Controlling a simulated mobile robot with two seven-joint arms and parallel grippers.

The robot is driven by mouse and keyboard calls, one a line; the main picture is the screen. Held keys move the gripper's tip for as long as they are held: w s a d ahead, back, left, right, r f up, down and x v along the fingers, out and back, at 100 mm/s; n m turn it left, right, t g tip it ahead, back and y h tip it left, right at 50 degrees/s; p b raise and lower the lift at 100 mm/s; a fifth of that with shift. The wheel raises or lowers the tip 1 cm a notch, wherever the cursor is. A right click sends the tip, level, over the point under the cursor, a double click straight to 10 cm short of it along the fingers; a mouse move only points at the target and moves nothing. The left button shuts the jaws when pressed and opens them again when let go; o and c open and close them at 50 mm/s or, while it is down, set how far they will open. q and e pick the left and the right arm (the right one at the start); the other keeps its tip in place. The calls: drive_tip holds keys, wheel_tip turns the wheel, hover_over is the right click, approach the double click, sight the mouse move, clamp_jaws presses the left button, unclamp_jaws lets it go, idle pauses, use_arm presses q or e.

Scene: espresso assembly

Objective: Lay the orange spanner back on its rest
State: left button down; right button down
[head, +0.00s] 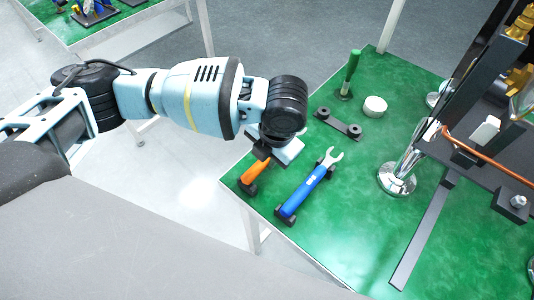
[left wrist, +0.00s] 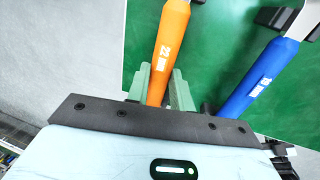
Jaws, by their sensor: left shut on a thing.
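The orange spanner (head: 257,170) is at the green table's near left edge, and its handle also shows in the left wrist view (left wrist: 168,45). My left gripper (head: 264,153) is shut on its handle; the pale green fingers (left wrist: 158,92) lie on either side of it in the left wrist view. A black rest block (head: 246,188) is at the handle's lower end in the head view. Whether the spanner bears on it or is just above it, I cannot tell. The spanner's other end is hidden by my gripper. My right gripper is not in view.
A blue spanner (head: 304,193) lies on black blocks just right of the orange one. Behind are a black two-knob bar (head: 338,124), a green-handled tool (head: 350,72) and a white puck (head: 374,106). The chrome-footed machine (head: 397,180) stands at right.

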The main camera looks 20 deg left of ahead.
use_arm(q)
drive_tip(key=shift+f, duration=0.35)
drive_tip(key=c, duration=1.1)
unclamp_jaws()
drive_tip(key=shift+c, duration=0.2)
drive_tip(key=p+v, duration=0.1)
drive_tip(key=v, duration=0.6)
drive_tip(key=shift+r, duration=0.35)
drive_tip(key=shift+s+d+f, duration=0.1)
drive_tip(key=shift+s, duration=0.05)
